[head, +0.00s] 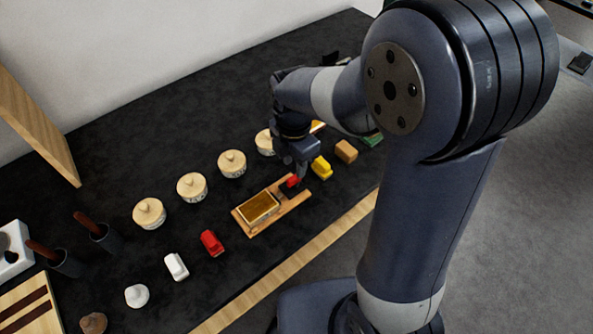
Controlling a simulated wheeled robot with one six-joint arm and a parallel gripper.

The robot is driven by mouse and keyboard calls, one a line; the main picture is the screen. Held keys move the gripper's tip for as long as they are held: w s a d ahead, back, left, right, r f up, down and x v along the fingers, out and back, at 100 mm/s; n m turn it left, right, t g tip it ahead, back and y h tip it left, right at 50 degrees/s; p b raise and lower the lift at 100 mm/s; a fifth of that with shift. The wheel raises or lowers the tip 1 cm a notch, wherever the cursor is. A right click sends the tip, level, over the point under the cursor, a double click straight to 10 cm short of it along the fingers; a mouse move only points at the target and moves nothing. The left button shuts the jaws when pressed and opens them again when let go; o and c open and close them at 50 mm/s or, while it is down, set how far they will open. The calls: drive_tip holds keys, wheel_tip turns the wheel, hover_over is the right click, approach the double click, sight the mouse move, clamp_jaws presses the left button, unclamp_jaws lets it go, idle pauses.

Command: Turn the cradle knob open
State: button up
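The wooden cradle (279,219) lies on the dark bench top near its front edge. A gold rectangular piece (258,207), likely the gilt fragment, sits on its left part. A red knob (293,181) stands on a black patch at the cradle's right end. My gripper (300,178) points down at this right end, with its tips at or just beside the knob. The fingers are small and partly dark, so I cannot tell whether they touch the knob or how far apart they are.
Several round lidded pots (192,187) stand in a row behind the cradle. A red block (212,243) and a white block (177,266) lie to its left. A yellow block (321,167) and a tan block (346,151) stand close to the right of my gripper.

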sight(294, 177)
drive_tip(key=shift+f, duration=2.6)
drive_tip(key=shift+c, duration=0.5)
clamp_jaws()
